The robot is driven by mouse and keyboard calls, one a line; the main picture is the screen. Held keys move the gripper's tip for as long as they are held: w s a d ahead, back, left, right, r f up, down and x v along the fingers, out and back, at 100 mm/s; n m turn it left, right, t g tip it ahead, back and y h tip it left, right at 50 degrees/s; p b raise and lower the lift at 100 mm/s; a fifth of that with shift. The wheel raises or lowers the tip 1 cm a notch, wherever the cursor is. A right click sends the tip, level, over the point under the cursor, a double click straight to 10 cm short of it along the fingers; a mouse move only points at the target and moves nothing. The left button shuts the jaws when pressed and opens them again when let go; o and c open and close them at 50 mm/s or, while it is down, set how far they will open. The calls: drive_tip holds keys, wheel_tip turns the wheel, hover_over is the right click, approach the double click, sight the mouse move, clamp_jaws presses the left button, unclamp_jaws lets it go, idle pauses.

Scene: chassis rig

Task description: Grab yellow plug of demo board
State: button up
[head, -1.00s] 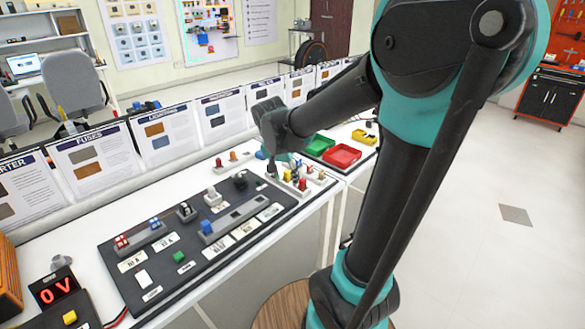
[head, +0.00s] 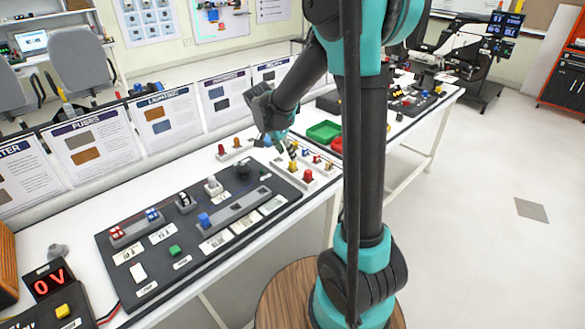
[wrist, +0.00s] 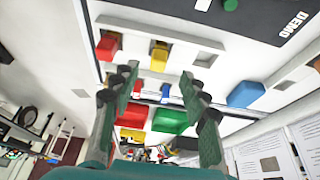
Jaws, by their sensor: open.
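The demo board (head: 128,256) is a long black panel on the white table, with a pale plug strip at its right end. The yellow plug (head: 293,166) stands on that strip beside a red plug (head: 308,176). My gripper (head: 281,153) is just above and left of the yellow plug in the head view. In the wrist view the yellow plug (wrist: 159,56) shows just beyond the gap between my open fingertips (wrist: 158,78), with the red plug (wrist: 107,46) to its left. The fingers hold nothing. The head view does not show the fingertips clearly.
A blue plug (wrist: 246,95) lies to the right in the wrist view. A green tray (head: 324,131) sits behind the strip. Upright info cards (head: 165,127) line the table's back edge. Open floor (head: 480,240) lies to the right.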

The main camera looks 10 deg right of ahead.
sight(292, 167)
drive_tip(key=shift+d+x, duration=0.1)
drive_tip(key=shift+x, duration=1.65)
drive_tip(key=shift+d+x, duration=0.15)
drive_tip(key=shift+x, duration=1.6)
drive_tip(key=shift+r, duration=0.1)
clamp_jaws()
